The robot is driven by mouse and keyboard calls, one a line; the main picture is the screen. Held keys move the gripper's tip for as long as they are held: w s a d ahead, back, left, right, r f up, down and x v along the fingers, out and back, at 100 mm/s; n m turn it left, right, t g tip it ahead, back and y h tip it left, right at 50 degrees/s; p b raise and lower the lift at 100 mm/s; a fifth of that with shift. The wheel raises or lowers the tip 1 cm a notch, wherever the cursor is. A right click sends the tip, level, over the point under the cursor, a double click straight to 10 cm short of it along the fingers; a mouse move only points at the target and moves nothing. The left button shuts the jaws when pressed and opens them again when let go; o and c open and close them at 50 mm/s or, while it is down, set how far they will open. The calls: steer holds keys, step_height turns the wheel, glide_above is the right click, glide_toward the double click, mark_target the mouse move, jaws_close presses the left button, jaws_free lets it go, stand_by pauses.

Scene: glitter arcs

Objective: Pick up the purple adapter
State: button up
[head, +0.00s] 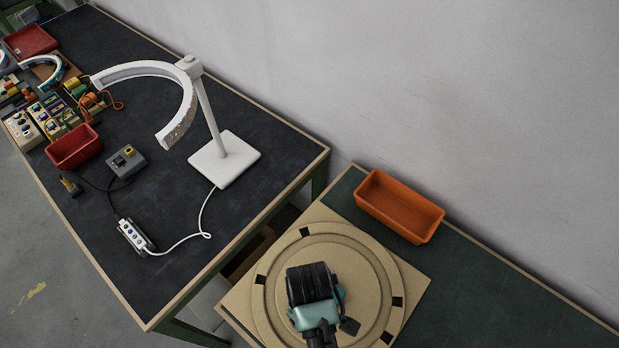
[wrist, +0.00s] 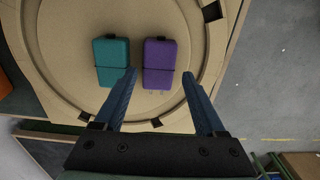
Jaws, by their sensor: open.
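The purple adapter (wrist: 159,62) is a small box with a dark band across it and a dark tab at its top edge. It lies on the round tan turntable (wrist: 62,88) in the wrist view. My gripper (wrist: 159,73) is open, with one blue finger on each side of the adapter's lower part in the picture. Nothing is held between the fingers. The height of the fingertips above the adapter is hard to tell. A teal adapter (wrist: 112,62) of similar shape lies just left of the left finger. In the head view, my arm hides the purple adapter.
An orange bin (head: 398,206) stands behind the turntable (head: 270,318). The dark table at left carries a white arched lamp (head: 226,158), a power strip (head: 133,236), a grey box (head: 126,161) and a red bin (head: 73,147). A gap separates the two tables.

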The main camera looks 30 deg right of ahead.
steer(key=shift+w+f, duration=0.1)
steer(key=shift+f, duration=1.5)
jaws_close()
steer(key=shift+r, duration=0.1)
